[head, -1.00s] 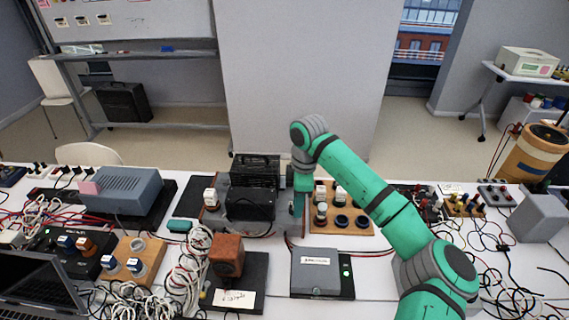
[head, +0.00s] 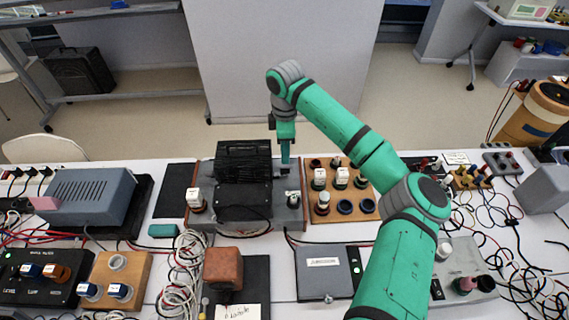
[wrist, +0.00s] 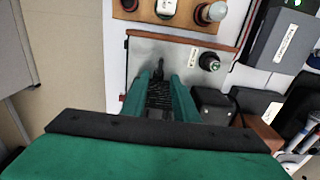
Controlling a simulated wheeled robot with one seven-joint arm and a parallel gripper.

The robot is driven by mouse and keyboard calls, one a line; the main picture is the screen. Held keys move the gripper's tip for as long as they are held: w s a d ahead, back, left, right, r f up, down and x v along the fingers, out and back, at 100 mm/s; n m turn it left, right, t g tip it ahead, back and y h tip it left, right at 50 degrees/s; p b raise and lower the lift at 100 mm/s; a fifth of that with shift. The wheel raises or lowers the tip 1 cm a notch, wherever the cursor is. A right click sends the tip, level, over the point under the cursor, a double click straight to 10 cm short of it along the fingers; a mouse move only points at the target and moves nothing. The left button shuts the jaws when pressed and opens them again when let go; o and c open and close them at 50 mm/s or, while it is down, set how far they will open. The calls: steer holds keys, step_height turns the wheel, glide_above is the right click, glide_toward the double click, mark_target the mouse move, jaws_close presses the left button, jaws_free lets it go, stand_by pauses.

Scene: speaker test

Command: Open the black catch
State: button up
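My gripper (head: 286,160) points down at the back right of a metal-plated apparatus, beside its black finned block (head: 243,160). In the wrist view, the two green fingers of my gripper (wrist: 159,76) stand apart, with a gap between them. A small dark piece, seemingly the black catch (wrist: 157,70), shows at the gap between the fingertips, above the grey plate. The finned block (wrist: 160,97) shows behind it. I cannot tell whether the fingers touch the catch. In the head view my fingers hide that spot.
A knob (head: 292,197) stands on the plate just in front of my gripper. A wooden board (head: 340,207) with sockets and plugs lies to the right. A white-topped plug (head: 194,198) is at the apparatus's left. A grey box (head: 324,273) lies in front. Cables clutter the table.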

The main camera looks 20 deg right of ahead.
mark_target(285, 169)
step_height(285, 169, down, 8)
steer(key=shift+r, duration=0.1)
stand_by(0.4)
jaws_close()
